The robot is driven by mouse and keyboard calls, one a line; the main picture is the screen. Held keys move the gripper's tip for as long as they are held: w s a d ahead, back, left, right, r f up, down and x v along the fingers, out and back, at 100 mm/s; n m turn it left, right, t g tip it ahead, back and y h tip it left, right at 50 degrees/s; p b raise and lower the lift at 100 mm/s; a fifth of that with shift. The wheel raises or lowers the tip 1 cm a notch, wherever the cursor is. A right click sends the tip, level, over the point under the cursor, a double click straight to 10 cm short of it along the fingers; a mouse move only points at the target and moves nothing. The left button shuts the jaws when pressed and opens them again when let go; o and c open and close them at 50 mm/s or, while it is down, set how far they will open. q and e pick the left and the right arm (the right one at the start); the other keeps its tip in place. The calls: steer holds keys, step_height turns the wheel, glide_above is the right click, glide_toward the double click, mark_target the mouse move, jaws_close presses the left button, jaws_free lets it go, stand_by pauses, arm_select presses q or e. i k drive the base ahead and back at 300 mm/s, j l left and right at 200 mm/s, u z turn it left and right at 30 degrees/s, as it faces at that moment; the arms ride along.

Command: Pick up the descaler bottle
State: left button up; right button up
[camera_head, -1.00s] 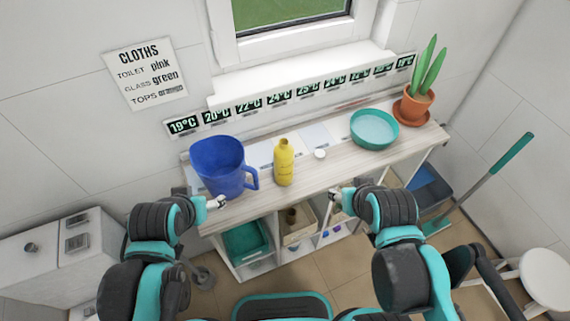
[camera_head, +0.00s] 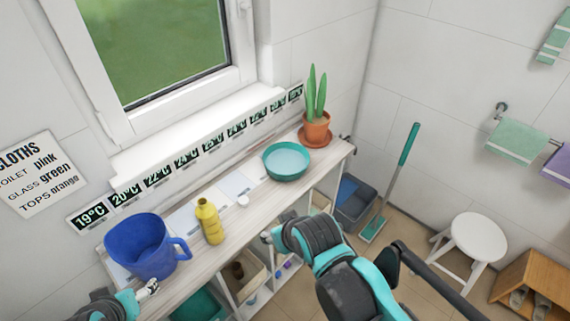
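A yellow bottle (camera_head: 210,222), the likely descaler bottle, stands upright on the wooden counter (camera_head: 240,213), between a blue jug (camera_head: 142,246) and a teal bowl (camera_head: 287,161). Its label is too small to read. My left gripper (camera_head: 150,288) is at the counter's front edge, below the jug and apart from the bottle. My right gripper (camera_head: 268,237) is at the front edge, to the right of the bottle and apart from it. I see nothing held in either gripper, but their fingers are too small to judge.
A potted plant (camera_head: 316,128) stands at the counter's far right end. Below are shelves with a teal bin (camera_head: 200,306). A white stool (camera_head: 470,243) stands on the floor at right.

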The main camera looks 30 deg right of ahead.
mark_target(207, 215)
steer(key=k+l+u, duration=0.2)
steer(key=l, duration=0.2)
steer(key=l+u, duration=0.25)
steer(key=l, duration=0.15)
steer(key=k+l+u, duration=0.2)
steer(key=k+l, duration=0.05)
steer(key=l, duration=0.1)
